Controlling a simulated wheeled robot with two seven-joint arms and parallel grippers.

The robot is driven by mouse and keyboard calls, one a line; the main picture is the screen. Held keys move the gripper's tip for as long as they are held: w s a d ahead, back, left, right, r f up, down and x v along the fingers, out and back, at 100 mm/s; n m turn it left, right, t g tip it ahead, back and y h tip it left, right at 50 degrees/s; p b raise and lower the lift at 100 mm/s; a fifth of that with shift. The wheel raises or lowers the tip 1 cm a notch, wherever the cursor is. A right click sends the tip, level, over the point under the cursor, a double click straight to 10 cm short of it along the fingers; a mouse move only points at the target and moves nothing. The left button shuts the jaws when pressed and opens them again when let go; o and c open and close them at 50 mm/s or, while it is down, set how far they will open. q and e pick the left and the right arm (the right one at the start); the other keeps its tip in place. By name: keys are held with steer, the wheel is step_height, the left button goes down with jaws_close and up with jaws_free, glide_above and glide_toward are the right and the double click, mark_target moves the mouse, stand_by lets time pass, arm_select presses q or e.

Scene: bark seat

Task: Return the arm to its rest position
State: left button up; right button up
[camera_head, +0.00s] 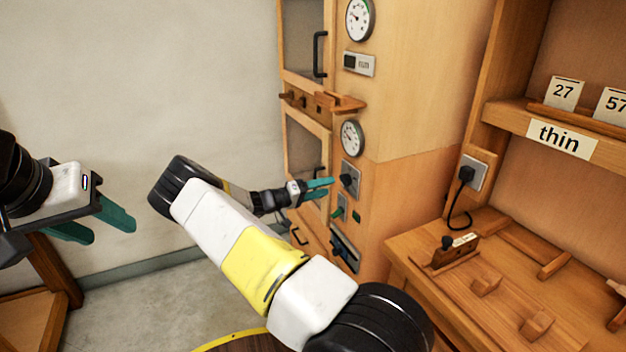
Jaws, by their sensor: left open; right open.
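My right arm (262,262) reaches from the bottom right across the middle of the head view, with a white and yellow link. Its gripper (324,188) is open, with teal fingers pointing right at the wooden cabinet's control panel. The fingertips are close to the upper black knob (348,180); I cannot tell whether they touch it. No object shows between them. My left gripper (114,224) is at the left edge, open and empty, its teal fingers in front of the pale wall.
The wooden cabinet (420,100) has round gauges (351,138), doors with black handles and a small ledge (340,103). A workbench (440,285) with wooden blocks and a "thin" shelf (510,117) stand at right. A wooden frame (55,270) is at lower left.

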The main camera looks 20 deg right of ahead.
steer(key=shift+a, duration=0.65)
steer(key=s+a+r+m+g+y, duration=0.1)
steer(key=s+r+g+y, duration=0.1)
steer(key=s+y, duration=0.4)
steer(key=s+a+r+g+y, duration=0.1)
steer(key=s+r+y, duration=0.25)
steer(key=s, duration=0.35)
steer(key=s+a+r+n+t+y, duration=0.6)
steer(key=s+a+r+t+y, duration=0.2)
steer(key=s+a+r, duration=0.9)
steer(key=s+r+y, duration=0.2)
steer(key=s, duration=0.2)
steer(key=shift+s+a+r+n+y, duration=0.3)
steer(key=shift+s+a+n+y, duration=0.05)
steer(key=shift+s+n, duration=0.05)
